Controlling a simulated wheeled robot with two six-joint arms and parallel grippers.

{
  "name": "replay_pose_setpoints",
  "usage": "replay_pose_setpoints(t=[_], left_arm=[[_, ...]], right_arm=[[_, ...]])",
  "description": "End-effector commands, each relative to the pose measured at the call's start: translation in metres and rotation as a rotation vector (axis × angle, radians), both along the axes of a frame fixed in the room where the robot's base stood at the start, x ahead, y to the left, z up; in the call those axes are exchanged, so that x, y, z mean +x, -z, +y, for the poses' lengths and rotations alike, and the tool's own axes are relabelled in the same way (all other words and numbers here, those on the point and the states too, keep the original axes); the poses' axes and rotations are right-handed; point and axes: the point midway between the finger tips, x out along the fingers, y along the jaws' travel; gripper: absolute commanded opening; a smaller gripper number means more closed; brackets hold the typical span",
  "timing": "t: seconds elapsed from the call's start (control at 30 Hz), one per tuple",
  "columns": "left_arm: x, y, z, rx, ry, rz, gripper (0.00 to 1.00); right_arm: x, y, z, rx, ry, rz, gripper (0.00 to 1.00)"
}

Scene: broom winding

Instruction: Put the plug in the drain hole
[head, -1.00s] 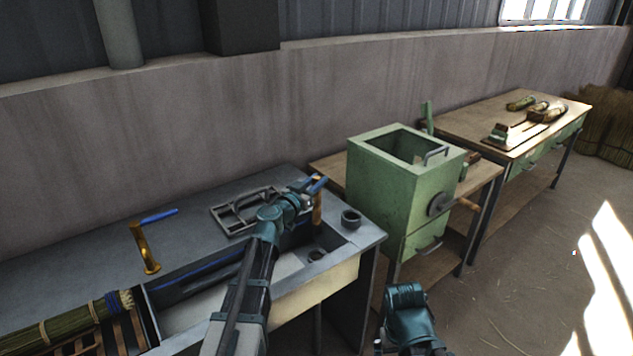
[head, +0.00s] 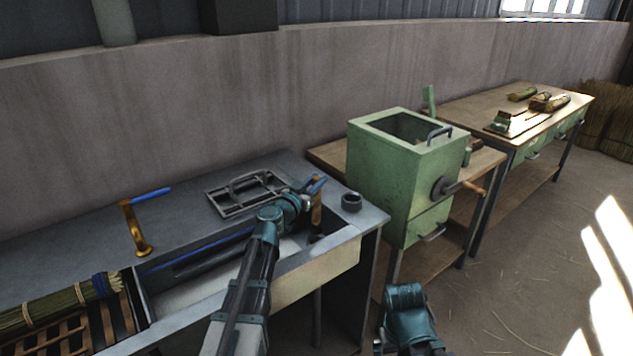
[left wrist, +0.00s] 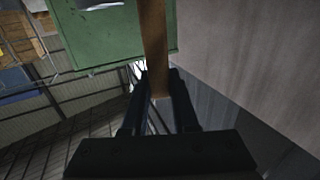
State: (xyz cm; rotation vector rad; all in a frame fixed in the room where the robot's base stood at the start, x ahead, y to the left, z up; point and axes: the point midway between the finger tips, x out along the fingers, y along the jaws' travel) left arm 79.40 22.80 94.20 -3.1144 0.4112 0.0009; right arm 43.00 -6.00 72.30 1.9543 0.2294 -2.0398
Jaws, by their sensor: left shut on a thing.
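My left gripper (head: 314,186) is shut on a brown, wood-coloured stick (head: 317,209), which hangs down over the right end of the sink (head: 300,282). The stick also shows between the dark fingers in the left wrist view (left wrist: 154,45). It may be the plug's handle; I cannot make out its lower end. A dark round spot in the sink, seemingly the drain hole (head: 316,238), lies just below the stick. I cannot tell whether they touch. The right gripper itself is out of view; only part of that arm shows at the bottom.
A dark ring-shaped piece (head: 351,201) stands on the counter right of the sink. A grey metal frame (head: 245,194) lies behind the sink. A brass tap (head: 134,230) with a blue lever and a straw bundle (head: 60,302) are left. A green box (head: 405,175) stands right.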

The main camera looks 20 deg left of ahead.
Motion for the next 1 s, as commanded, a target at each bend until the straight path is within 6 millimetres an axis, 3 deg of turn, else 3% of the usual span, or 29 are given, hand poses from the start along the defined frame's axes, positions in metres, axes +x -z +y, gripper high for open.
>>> replay_pose_setpoints(t=[0.4,1.0], left_arm=[[0.0,0.043,0.0,0.0,0.0,0.0,0.0],[0.0,0.044,0.0,0.0,0.0,0.0,0.0]], right_arm=[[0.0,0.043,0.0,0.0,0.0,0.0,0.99],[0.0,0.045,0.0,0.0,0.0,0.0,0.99]])
